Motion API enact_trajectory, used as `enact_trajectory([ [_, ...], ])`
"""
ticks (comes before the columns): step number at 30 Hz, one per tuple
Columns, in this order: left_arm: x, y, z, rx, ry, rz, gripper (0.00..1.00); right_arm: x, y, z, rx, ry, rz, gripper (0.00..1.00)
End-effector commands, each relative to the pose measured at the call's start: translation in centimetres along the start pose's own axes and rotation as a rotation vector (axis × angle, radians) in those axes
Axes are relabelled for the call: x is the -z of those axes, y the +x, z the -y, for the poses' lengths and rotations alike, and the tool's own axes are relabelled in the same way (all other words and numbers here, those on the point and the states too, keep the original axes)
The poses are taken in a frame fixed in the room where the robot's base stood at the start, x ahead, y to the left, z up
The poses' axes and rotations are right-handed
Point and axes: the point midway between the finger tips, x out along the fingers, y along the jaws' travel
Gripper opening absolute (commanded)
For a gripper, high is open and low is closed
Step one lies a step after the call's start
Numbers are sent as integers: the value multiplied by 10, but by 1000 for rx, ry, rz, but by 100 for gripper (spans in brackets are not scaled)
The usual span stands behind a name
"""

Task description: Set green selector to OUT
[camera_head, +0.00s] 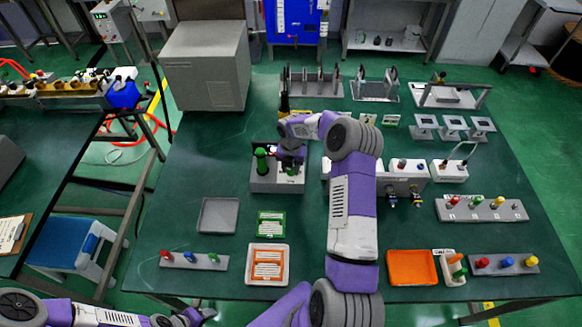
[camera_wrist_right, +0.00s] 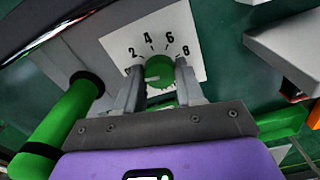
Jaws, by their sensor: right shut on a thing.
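The green selector knob (camera_wrist_right: 158,68) sits on a white dial plate (camera_wrist_right: 188,28) with the numbers 2, 4, 6 and 8, in the right wrist view. A pale mark shows on its left side. I can read no OUT label. My right gripper (camera_wrist_right: 160,80) has a finger on each side of the knob and is shut on it. In the head view my right gripper (camera_head: 291,160) is above a grey box (camera_head: 263,184) and mostly hides the knob. My left gripper (camera_head: 198,315) is low at the bottom edge, away from the box, its fingers unclear.
A green upright handle (camera_head: 261,161) stands on the same box, just left of my right gripper; it also shows in the wrist view (camera_wrist_right: 62,118). A grey tray (camera_head: 219,202) and a green card (camera_head: 270,224) lie nearer. My right arm crosses the table's middle.

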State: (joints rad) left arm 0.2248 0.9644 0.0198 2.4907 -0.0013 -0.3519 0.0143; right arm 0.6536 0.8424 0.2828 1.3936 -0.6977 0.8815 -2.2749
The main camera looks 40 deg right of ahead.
Motion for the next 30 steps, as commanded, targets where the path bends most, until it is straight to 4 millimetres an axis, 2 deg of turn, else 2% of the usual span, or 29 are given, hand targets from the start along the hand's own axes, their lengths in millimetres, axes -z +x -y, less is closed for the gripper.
enact_trajectory([
  [13, 0, 0, 0, 0, 0, 0, 58, -1, -1, 0, -1, -7, 2, 7],
  [14, 0, 0, 0, 0, 0, 0, 58, -1, -1, 0, -1, -7, 2, 42],
  [18, 0, 0, 0, 0, 0, 0, 58, -1, -1, 0, -1, -7, 2, 63],
  [26, 0, 0, 0, 0, 0, 0, 58, 0, -1, 0, 0, -7, 1, 63],
  [30, 0, -1, 0, 0, 0, 0, 58, -1, -12, 0, -1, -7, 3, 63],
])
